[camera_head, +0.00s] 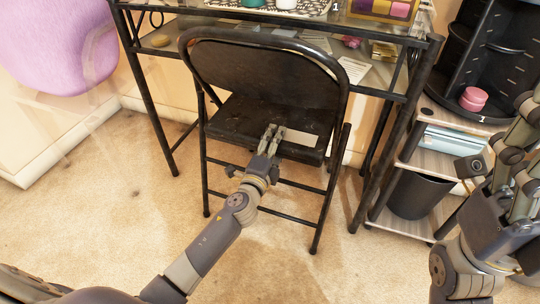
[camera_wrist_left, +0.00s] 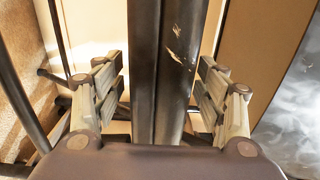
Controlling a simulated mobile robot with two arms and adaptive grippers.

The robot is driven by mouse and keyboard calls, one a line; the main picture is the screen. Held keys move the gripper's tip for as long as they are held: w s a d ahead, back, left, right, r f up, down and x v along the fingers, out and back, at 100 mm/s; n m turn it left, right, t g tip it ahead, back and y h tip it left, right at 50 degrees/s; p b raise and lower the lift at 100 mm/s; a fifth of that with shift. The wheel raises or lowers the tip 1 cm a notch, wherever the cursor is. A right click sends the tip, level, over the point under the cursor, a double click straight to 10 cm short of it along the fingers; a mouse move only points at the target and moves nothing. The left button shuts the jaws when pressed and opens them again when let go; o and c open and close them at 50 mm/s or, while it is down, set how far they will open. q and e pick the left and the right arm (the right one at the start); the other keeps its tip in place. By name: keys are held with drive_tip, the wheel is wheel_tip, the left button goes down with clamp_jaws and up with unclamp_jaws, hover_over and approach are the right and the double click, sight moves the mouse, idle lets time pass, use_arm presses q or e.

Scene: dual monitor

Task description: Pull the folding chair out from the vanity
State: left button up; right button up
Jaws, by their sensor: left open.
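The black folding chair (camera_head: 255,75) stands unfolded, its backrest toward me and its seat (camera_head: 235,120) toward the vanity (camera_head: 150,95). The vanity is a black-framed table with a lower shelf, and the chair is tucked against it. My left gripper (camera_head: 272,136) reaches under the backrest, at the seat. In the left wrist view, my left gripper's fingers (camera_wrist_left: 160,95) are apart on either side of a dark, scuffed part (camera_wrist_left: 175,55), apparently of the chair. I see no clear grip on it. My right gripper (camera_head: 512,140) is raised at the right, partly cut off by the frame edge.
A shelf unit (camera_head: 445,147) stands right of the vanity, with a dark bin (camera_head: 415,192) and a pink jar (camera_head: 473,98). A purple rounded seat (camera_head: 55,45) is at the upper left. The carpet (camera_head: 110,215) at the left front is clear.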

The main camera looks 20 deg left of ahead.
sight(277, 124)
use_arm(q)
drive_tip(key=shift+w+d+b, duration=0.1)
drive_tip(key=shift+w+b, duration=0.3)
drive_tip(key=shift+w, duration=1.7)
clamp_jaws()
